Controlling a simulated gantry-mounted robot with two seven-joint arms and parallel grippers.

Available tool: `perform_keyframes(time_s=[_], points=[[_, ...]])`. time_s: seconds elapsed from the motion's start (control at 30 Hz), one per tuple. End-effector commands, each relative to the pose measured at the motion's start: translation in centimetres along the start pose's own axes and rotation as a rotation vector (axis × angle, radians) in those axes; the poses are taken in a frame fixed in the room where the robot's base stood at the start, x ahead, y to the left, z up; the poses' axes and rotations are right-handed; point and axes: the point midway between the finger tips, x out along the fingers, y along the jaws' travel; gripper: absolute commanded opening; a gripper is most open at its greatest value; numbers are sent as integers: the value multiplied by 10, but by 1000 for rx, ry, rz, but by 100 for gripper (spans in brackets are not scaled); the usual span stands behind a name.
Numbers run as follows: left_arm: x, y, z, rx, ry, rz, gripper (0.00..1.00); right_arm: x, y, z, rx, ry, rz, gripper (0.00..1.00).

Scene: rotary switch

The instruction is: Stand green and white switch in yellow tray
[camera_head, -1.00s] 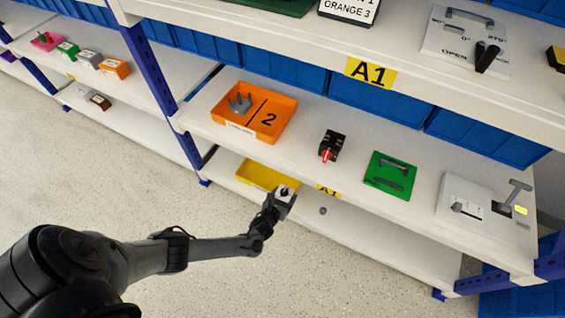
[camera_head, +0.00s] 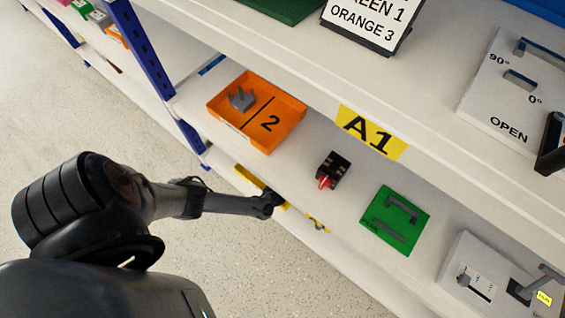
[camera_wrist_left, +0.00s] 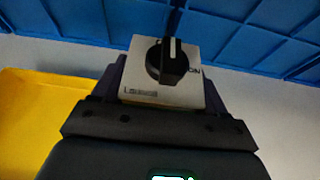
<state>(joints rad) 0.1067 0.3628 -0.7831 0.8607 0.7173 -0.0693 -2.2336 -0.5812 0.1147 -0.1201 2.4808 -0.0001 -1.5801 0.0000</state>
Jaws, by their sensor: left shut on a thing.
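My left gripper (camera_head: 274,197) reaches in under the middle shelf, with its tip partly hidden by the shelf edge. In the left wrist view it is shut on a switch (camera_wrist_left: 185,98) with a white face and a black rotary knob, one finger on each side. No green shows on the switch from this side. The yellow tray (camera_wrist_left: 40,115) lies to the left of the held switch in the wrist view, apart from it. In the head view only a strip of the yellow tray (camera_head: 248,180) shows on the lower shelf, beside my gripper. My right gripper is not in view.
The middle shelf above my gripper holds an orange tray (camera_head: 290,108), a black and red switch (camera_head: 332,170), a green plate (camera_head: 380,230) and a white panel (camera_head: 465,250). Blue bins (camera_wrist_left: 90,22) stand at the back of the lower shelf. Bare shelf (camera_wrist_left: 285,105) lies right of the switch.

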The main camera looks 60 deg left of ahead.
Motion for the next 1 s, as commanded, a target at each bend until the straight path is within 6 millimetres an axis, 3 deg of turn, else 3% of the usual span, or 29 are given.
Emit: perform_keyframes(time_s=[0.1, 0.4, 0.73, 1.0], points=[[2, 26, -23, 2, 0, 1, 34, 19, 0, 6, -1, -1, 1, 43], [2, 74, -53, 0, -1, 0, 34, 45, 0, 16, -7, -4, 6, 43], [3, 85, -62, -2, -1, -1, 34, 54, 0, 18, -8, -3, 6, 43], [15, 85, -91, -2, -2, 0, 34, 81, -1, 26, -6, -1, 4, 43]])
